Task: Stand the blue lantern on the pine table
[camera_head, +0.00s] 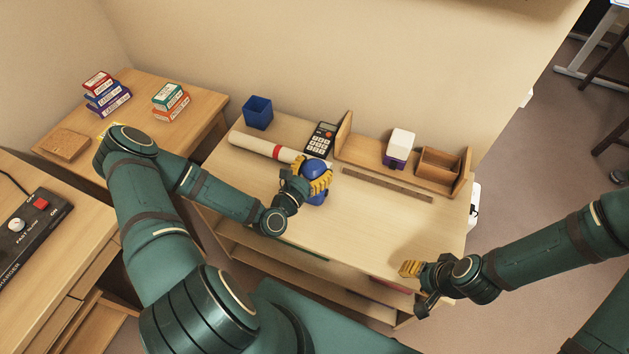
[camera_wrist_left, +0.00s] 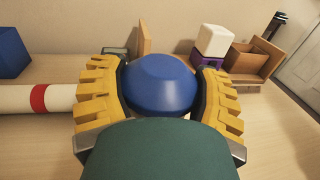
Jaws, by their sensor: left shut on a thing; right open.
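The blue lantern (camera_head: 313,167) is over the light wood table (camera_head: 370,226) in the middle of the head view. My left gripper (camera_head: 318,182) is shut on it, with yellow fingers on both sides. In the left wrist view the lantern (camera_wrist_left: 162,84) shows as a rounded blue top between the two finger pads (camera_wrist_left: 160,95). Its lower part is hidden by the gripper, and I cannot tell whether its base touches the tabletop. My right gripper (camera_head: 416,282) is open and empty by the table's front right edge.
A white roll with a red band (camera_head: 265,149), a blue cup (camera_head: 257,112), a calculator (camera_head: 323,137) and a wooden organizer (camera_head: 437,166) with a white-and-purple box (camera_head: 398,149) line the table's back. A ruler (camera_head: 388,185) lies before the organizer. The table's front right is clear.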

